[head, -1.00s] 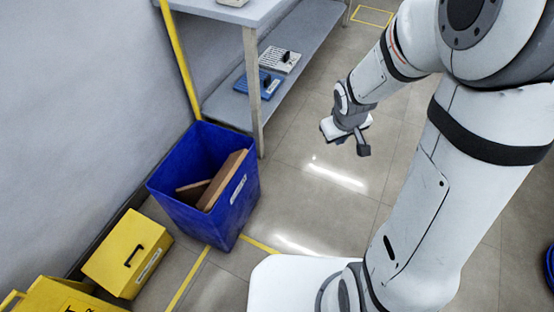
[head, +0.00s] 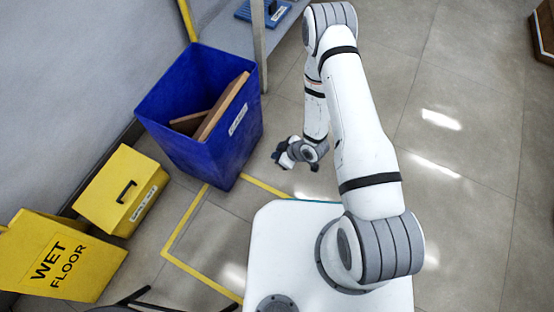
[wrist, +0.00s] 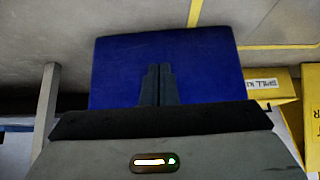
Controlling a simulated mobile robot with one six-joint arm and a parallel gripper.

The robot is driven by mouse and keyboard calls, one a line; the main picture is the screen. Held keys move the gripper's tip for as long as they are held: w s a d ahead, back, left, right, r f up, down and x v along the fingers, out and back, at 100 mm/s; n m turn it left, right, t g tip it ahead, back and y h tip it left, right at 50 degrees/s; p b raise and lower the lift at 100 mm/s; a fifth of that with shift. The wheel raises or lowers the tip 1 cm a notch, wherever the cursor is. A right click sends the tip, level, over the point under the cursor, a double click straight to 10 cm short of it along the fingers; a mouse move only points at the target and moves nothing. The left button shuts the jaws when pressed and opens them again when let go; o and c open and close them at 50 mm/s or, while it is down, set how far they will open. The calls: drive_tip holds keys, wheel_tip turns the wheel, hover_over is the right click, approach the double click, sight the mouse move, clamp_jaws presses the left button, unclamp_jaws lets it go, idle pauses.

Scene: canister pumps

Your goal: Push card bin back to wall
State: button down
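The blue card bin (head: 180,150) stands upright on the floor near the wall, holding brown cardboard pieces (head: 222,108). Its near bottom corner overlaps yellow floor tape (head: 178,228). Whether its back touches the wall is hidden. My gripper (head: 278,157) is low, just right of the bin's labelled side, with a small gap showing in the head view. In the wrist view, which looks upside down, the two dark fingers (wrist: 158,85) are together and empty, with the bin's blue side (wrist: 205,65) behind them. Contact cannot be told there.
A yellow spill kit box (head: 122,190) and a yellow wet floor sign (head: 60,255) stand left of the bin. A grey table leg (head: 259,45) and a shelf with a blue item (head: 264,12) are behind it. Floor to the right is open.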

sight(243, 144)
drive_tip(key=w+a, duration=0.2)
drive_tip(key=a, duration=0.6)
drive_tip(key=shift+f, duration=0.4)
drive_tip(key=shift+a+b, duration=0.1)
drive_tip(key=shift+b, duration=0.2)
drive_tip(key=shift+w+a+b, duration=0.15)
drive_tip(key=shift+w+a, duration=0.15)
drive_tip(key=shift+a, duration=0.45)
drive_tip(key=shift+w+a+b, duration=0.1)
drive_tip(key=shift+w+a, duration=0.2)
drive_tip(key=shift+a, duration=0.45)
drive_tip(key=shift+w+a+b, duration=0.15)
drive_tip(key=shift+w+a, duration=0.15)
drive_tip(key=shift+a, duration=0.55)
drive_tip(key=shift+w+a+b, duration=0.15)
drive_tip(key=shift+w+a, duration=0.15)
drive_tip(key=shift+a, duration=0.45)
drive_tip(key=shift+w+a+b, duration=0.2)
drive_tip(key=shift+w+a, duration=0.05)
drive_tip(key=shift+a, duration=0.5)
drive_tip(key=shift+w+a+b, duration=0.15)
drive_tip(key=shift+w+a, duration=0.15)
drive_tip(key=shift+a, duration=0.45)
